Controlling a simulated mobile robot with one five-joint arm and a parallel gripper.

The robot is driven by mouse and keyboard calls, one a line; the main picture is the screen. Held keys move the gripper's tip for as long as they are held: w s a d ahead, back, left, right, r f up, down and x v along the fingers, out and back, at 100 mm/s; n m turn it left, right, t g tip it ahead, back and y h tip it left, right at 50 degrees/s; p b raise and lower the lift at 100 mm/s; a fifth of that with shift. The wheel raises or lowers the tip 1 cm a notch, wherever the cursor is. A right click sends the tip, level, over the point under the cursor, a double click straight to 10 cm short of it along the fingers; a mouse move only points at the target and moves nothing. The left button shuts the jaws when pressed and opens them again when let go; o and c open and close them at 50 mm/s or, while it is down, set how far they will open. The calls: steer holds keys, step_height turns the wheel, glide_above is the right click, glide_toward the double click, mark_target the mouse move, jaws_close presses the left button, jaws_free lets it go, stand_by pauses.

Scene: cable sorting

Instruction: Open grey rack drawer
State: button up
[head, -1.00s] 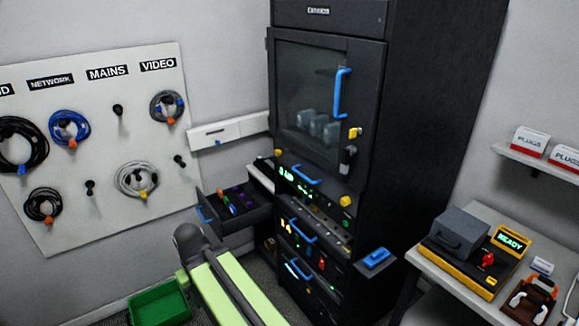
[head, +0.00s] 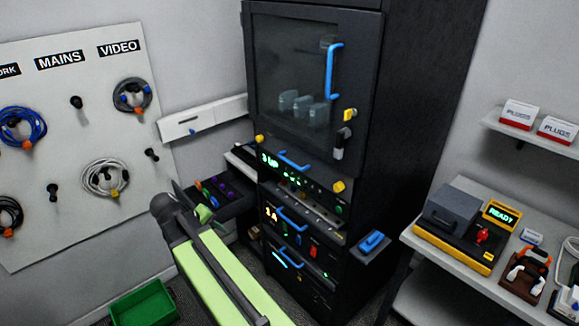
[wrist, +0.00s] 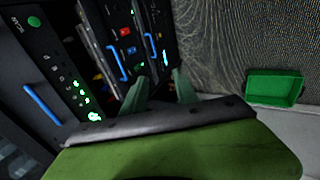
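The dark grey rack (head: 370,215) stands in the middle of the head view, with blue handles on its front units. A dark grey drawer (head: 240,204) stands pulled out at the rack's left, with small coloured items inside. My gripper (head: 192,202) overlaps the drawer's front end in the head view, partly hiding it; its front handle is not visible. In the wrist view my gripper (wrist: 166,82) has its two green fingers apart with nothing between them. Rack fronts with blue handles (wrist: 42,103) lie beyond and left of the fingers. I cannot tell whether the gripper touches the drawer.
A green bin (head: 143,303) sits on the floor at lower left. A pegboard (head: 60,190) with coiled cables is on the left wall. A bench (head: 425,245) with a tester box (head: 460,215) stands at right. A small ledge with a blue item (head: 372,243) juts from the rack.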

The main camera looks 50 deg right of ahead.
steer(key=w+d+r+h+b, duration=0.1)
steer(key=w+d+r+h, duration=0.15)
steer(key=d, duration=0.45)
steer(key=w+d+r+h+b, duration=0.1)
steer(key=d+r+h, duration=0.2)
steer(key=d, duration=0.4)
steer(key=g+h, duration=0.1)
steer(key=h, duration=0.3)
glide_toward(290, 161)
steer(key=d+f+b, duration=0.1)
steer(key=d, duration=0.2)
steer(key=d+b, duration=0.1)
steer(key=d, duration=0.2)
steer(key=d+f+b, duration=0.1)
steer(key=d, duration=0.3)
steer(key=shift+s+f+b, duration=0.15)
steer(key=shift+f+b, duration=0.15)
steer(key=shift+b, duration=0.05)
steer(key=shift+c, duration=0.2)
jaws_close()
